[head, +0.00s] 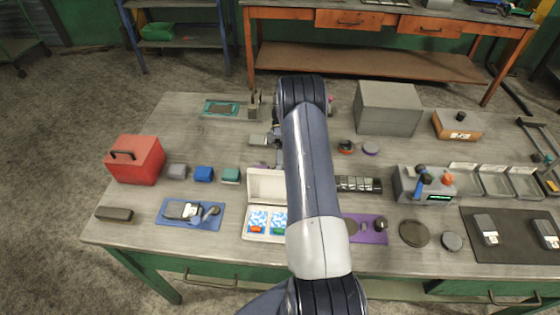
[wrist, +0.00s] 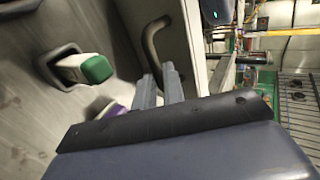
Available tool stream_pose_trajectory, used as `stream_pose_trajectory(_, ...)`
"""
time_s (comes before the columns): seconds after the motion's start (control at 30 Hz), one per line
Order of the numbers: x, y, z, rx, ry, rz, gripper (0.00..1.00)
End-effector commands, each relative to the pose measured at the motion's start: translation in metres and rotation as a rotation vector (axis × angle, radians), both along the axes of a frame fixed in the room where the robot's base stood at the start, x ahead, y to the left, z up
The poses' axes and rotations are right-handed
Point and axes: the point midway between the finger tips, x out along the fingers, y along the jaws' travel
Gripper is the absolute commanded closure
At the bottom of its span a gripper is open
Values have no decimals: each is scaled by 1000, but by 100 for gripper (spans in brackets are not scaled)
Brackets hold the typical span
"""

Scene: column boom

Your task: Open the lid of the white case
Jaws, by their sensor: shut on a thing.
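The white case (head: 244,222) sits near the front of the table in the head view, partly hidden behind my arm. Its lid (head: 266,186) stands raised at the back, inner face toward me, so the case is open. Blue-and-white packs show inside. In the wrist view, my gripper (wrist: 158,76) has its fingertips close together at the end of a dark curved handle (wrist: 153,42), beside a pale panel (wrist: 200,48) that looks like the lid. The fingers appear shut on this handle. My arm hides the gripper in the head view.
A red box (head: 135,160), small blocks and a blue mat (head: 190,222) lie left of the case. A purple mat (head: 372,232) and a grey device (head: 424,183) are to the right. A large grey box (head: 388,108) stands behind. A green-topped white item (wrist: 95,68) shows nearby.

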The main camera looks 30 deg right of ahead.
Motion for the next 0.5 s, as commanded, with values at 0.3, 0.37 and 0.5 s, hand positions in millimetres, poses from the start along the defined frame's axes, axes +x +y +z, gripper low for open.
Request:
stream_pose_trajectory(0.3, -2, 2, -5, 6, 13, 0, 100)
stream_pose_trajectory(0.37, -2, 2, -5, 6, 13, 0, 100)
stream_pose_trajectory(0.5, -2, 2, -4, 6, 11, 0, 82)
